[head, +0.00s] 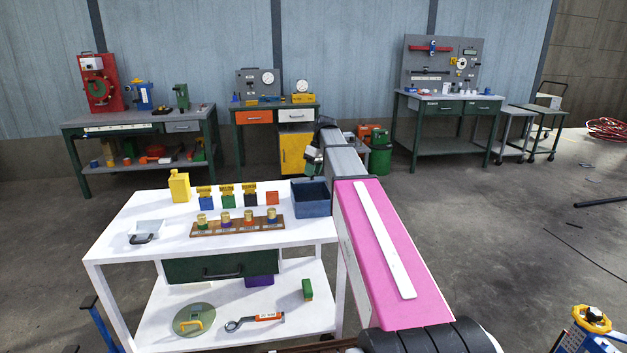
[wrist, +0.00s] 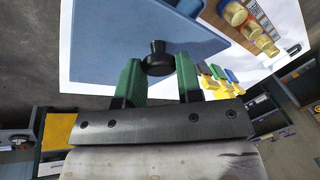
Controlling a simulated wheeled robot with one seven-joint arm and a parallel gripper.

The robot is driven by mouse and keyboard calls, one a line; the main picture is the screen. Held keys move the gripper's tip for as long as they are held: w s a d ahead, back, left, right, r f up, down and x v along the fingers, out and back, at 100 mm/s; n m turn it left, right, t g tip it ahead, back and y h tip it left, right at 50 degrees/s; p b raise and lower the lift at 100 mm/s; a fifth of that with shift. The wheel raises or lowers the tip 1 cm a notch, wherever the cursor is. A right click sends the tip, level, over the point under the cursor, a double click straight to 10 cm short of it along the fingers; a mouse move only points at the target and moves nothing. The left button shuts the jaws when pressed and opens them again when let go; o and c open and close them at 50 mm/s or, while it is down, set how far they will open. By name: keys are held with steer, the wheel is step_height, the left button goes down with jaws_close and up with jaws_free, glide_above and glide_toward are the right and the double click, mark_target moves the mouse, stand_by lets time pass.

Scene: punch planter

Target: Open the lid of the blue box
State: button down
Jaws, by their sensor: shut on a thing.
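The blue box (head: 311,207) stands at the back right corner of the white table's top, beside my pink arm. In the wrist view a wide blue panel, seemingly its lid (wrist: 110,40), fills the upper left. A black round knob (wrist: 157,50) sits at the panel's lower edge. My gripper (wrist: 158,72) has its two green fingers on either side of the knob, shut on it. In the head view my gripper (head: 314,160) is small and partly hidden by my arm, above the box's back edge. I cannot tell whether the lid is raised.
A green drawer (head: 205,268) hangs below. Workbenches line the back wall.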

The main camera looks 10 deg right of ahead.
steer(key=shift+w+r+g, duration=1.05)
steer(key=shift+r+g, duration=0.05)
steer(key=shift+r, duration=0.05)
steer(key=c, duration=0.8)
jaws_free()
steer(key=shift+r, duration=0.15)
